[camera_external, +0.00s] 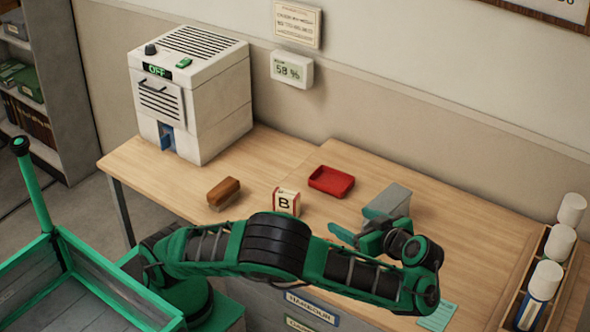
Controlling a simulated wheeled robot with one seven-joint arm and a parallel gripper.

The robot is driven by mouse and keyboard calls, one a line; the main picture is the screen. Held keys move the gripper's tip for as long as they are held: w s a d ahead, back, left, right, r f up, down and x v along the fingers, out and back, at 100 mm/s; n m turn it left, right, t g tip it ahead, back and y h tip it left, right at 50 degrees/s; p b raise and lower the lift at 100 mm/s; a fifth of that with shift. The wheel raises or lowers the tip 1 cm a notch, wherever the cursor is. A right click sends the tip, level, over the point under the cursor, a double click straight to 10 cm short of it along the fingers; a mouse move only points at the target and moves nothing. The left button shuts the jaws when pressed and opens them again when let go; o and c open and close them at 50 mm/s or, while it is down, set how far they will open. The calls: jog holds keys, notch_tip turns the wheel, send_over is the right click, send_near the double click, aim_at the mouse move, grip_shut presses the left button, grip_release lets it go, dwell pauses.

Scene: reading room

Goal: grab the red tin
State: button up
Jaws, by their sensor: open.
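A shallow red open-topped tin (331,182) sits on the wooden table (265,160), near its middle. Its inside looks empty. My gripper (357,223) is open and empty, with its fingers pointing left. It is in front of the red tin and a little to its right, apart from it. A grey box (390,199) stands just behind my gripper, its lower front partly hidden by the fingers. I cannot tell whether the fingers touch the grey box.
A white and red block marked B (286,201) and a brown block (224,193) stand left of the tin. A white machine reading OFF (194,95) is at the back left. A wooden rack (518,316) with several white-capped bottles is at the right. The table behind the tin is clear.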

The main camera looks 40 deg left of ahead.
notch_tip(320, 180, down, 14)
jog(key=shift+w+a+r, duration=0.1)
jog(key=shift+r, duration=0.05)
jog(key=shift+w+a+f, duration=0.1)
jog(key=shift+a+f, duration=0.05)
jog(key=shift+f, duration=0.2)
jog(key=x, duration=1)
jog(key=shift+a+f, duration=0.1)
jog(key=shift+f, duration=0.3)
jog(key=c, duration=1.2)
